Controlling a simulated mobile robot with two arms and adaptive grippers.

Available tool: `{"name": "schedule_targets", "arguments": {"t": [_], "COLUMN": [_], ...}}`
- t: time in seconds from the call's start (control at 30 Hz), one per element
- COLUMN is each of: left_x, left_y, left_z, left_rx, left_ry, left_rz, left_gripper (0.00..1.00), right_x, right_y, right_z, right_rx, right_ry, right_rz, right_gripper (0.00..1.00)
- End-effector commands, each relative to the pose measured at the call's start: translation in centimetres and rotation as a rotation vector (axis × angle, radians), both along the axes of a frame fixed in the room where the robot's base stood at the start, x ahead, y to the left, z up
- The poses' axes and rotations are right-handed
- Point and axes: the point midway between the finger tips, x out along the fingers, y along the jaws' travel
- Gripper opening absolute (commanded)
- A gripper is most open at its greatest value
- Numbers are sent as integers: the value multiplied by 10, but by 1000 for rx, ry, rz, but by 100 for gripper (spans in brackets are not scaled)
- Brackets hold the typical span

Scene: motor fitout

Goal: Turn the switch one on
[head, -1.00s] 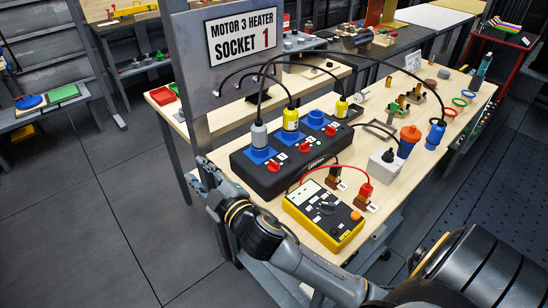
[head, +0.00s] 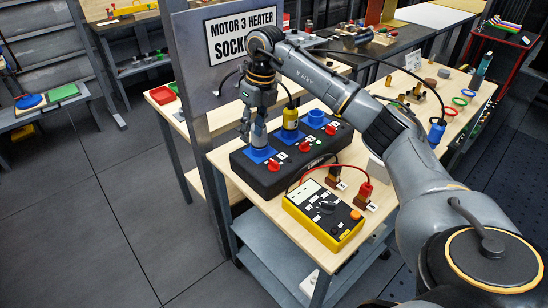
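A black socket box (head: 292,160) on the wooden workbench carries three blue sockets and three red rotary switches. The red switch nearest the left end (head: 273,164) sits beside the socket with the grey plug (head: 259,132). The middle red switch (head: 304,146) and the far red switch (head: 331,129) follow along the box. The small number labels are hard to read. My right gripper (head: 254,124) points down at the grey plug, its fingers beside or around it; their grip is unclear. My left gripper is not in view.
A yellow multimeter (head: 324,215) lies in front of the box with red and black leads. A yellow plug (head: 290,121) stands in the middle socket; the far socket (head: 316,119) is empty. A grey sign panel (head: 187,60) stands behind. My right arm covers much of the bench's right side.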

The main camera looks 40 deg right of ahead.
Motion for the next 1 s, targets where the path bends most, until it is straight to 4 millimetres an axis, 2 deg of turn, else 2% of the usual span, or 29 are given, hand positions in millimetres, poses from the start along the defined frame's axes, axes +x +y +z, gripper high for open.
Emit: {"name": "schedule_targets", "arguments": {"t": [0.03, 0.1, 0.2, 0.27, 0.47, 0.8, 1.0], "left_x": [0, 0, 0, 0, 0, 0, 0], "left_y": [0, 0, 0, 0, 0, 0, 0], "left_z": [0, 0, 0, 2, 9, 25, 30], "left_rx": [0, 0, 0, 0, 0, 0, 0], "left_ry": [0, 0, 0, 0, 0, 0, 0], "left_rz": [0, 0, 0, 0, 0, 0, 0], "left_gripper": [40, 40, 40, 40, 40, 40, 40], "right_x": [-5, -12, -17, -19, -19, -19, -18], "right_y": [-22, -42, -54, -56, -55, -54, -54], "right_z": [10, 18, 22, 19, -12, -82, -107], "right_rx": [-56, -109, -143, -148, -147, -143, -143], "right_ry": [29, 63, 88, 95, 98, 95, 92], "right_rz": [-36, -72, -96, -99, -95, -95, -94], "right_gripper": [33, 33, 33, 33, 33, 33, 33]}}
